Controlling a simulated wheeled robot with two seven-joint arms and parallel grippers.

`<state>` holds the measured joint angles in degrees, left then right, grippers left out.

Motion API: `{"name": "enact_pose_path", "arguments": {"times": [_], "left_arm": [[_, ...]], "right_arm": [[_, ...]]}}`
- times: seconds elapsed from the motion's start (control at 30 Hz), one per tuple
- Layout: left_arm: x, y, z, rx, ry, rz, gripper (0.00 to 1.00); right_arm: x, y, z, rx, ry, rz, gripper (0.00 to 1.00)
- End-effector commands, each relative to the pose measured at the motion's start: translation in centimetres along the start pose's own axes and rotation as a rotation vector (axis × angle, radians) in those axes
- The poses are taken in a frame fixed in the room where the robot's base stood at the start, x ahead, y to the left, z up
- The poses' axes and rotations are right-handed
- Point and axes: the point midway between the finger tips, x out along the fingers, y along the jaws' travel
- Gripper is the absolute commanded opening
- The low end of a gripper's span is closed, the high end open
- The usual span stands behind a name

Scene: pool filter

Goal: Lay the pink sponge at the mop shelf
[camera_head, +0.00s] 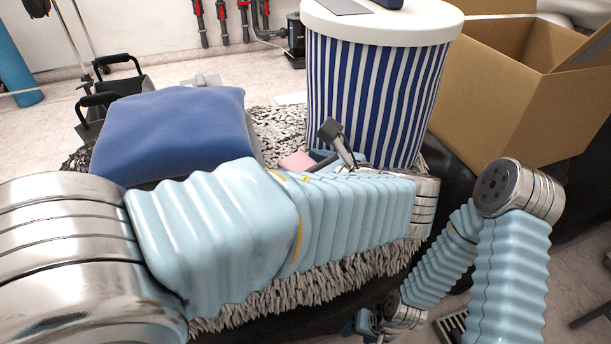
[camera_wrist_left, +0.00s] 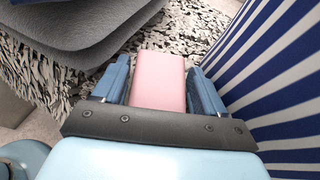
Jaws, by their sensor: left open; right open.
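The pink sponge (camera_wrist_left: 158,80) lies on the shaggy black-and-white rug, between the two blue fingers of my left gripper (camera_wrist_left: 158,68) in the left wrist view. The fingers are open on either side of it, close to its sides; I cannot tell whether they touch it. In the head view only a small part of the sponge (camera_head: 296,161) shows behind my left arm, beside the left gripper (camera_head: 318,157). My right gripper (camera_head: 366,322) shows small and partly cut off at the bottom edge, away from the sponge. I cannot make out a mop shelf.
A blue-and-white striped round bin (camera_head: 375,95) stands close right of the left gripper. A blue cushion (camera_head: 172,132) lies to its left. An open cardboard box (camera_head: 500,110) is at the right. Black-handled equipment (camera_head: 105,97) stands at the far left.

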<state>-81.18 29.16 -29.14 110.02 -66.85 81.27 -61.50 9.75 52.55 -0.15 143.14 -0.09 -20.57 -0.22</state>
Motion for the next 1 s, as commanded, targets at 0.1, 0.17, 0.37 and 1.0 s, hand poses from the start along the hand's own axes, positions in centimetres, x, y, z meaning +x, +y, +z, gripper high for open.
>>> {"name": "enact_pose_path", "arguments": {"times": [0.1,0.17,0.37,1.0], "left_arm": [[0.0,0.0,0.0,0.0,0.0,0.0,0.67],[0.0,0.0,0.0,0.0,0.0,0.0,0.57],[-0.1,0.0,0.0,-0.001,0.0,0.0,0.33],[-3.2,0.5,4.2,-0.003,0.001,-0.005,0.28]], "right_arm": [[0.0,0.0,0.0,0.0,0.0,0.0,0.55],[0.0,0.0,0.0,0.0,0.0,0.0,0.55],[0.0,0.0,0.0,0.0,0.0,0.0,0.55],[-1.4,-0.4,-0.1,0.001,0.003,0.003,0.55]]}}
